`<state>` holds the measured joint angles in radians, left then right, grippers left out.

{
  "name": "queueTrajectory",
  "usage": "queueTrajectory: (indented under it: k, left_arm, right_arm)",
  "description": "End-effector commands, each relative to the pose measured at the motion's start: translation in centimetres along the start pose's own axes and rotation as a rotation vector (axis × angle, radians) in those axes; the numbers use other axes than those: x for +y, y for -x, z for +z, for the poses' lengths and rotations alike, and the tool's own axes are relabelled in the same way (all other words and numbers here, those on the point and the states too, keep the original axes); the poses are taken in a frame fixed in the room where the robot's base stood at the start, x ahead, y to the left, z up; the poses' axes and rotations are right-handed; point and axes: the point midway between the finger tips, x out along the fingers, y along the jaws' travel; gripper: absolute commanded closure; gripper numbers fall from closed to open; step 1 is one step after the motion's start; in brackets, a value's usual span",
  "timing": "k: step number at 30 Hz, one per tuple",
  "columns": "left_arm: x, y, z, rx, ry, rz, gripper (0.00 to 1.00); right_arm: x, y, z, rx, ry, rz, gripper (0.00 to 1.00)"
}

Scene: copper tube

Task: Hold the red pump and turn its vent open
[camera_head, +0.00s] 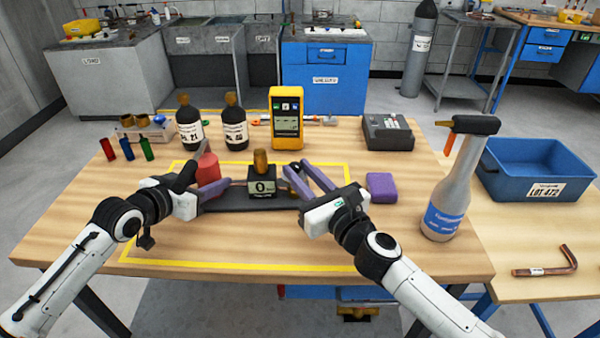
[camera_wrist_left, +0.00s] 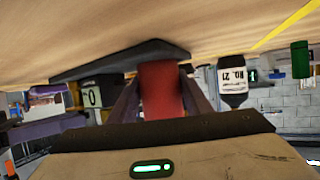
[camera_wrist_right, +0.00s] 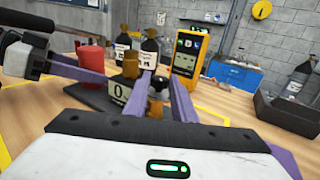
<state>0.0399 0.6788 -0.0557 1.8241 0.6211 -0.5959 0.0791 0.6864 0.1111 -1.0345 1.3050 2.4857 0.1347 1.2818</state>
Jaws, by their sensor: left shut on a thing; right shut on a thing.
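The red pump body (camera_head: 207,168) stands upright on a dark base plate (camera_head: 240,203). My left gripper (camera_head: 204,176) is shut on it from the left; in the left wrist view the red cylinder (camera_wrist_left: 161,88) sits between the fingers. Next to it on the plate are a box marked 0 (camera_head: 262,185) and a brass cylinder (camera_head: 260,160) above it. My right gripper (camera_head: 298,172) is shut on a small dark knob (camera_wrist_right: 158,84) with brass below it, seen between its fingers in the right wrist view. I take this knob to be the vent; its turn angle is unclear.
Two dark bottles (camera_head: 235,128) and a yellow meter (camera_head: 286,120) stand behind the plate. A purple block (camera_head: 381,187) and a spray bottle (camera_head: 448,195) are at right. A blue bin (camera_head: 540,170) is on the side table. The front of the wooden table is clear.

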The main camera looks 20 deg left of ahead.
Motion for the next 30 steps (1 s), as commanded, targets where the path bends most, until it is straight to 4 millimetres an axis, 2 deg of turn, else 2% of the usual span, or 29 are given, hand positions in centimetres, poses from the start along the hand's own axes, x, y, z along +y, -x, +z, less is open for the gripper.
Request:
queueTrajectory:
  k: [15,30]
  left_arm:
    - [0.13,0.05,-0.31,0.006,-0.003,0.003,1.00]
    - [0.13,0.04,-0.27,0.006,-0.003,0.003,1.00]
  right_arm:
    - [-1.15,-0.34,0.34,-0.005,0.002,0.312,0.99]
    - [-1.24,-0.18,0.15,0.000,-0.003,0.394,0.99]
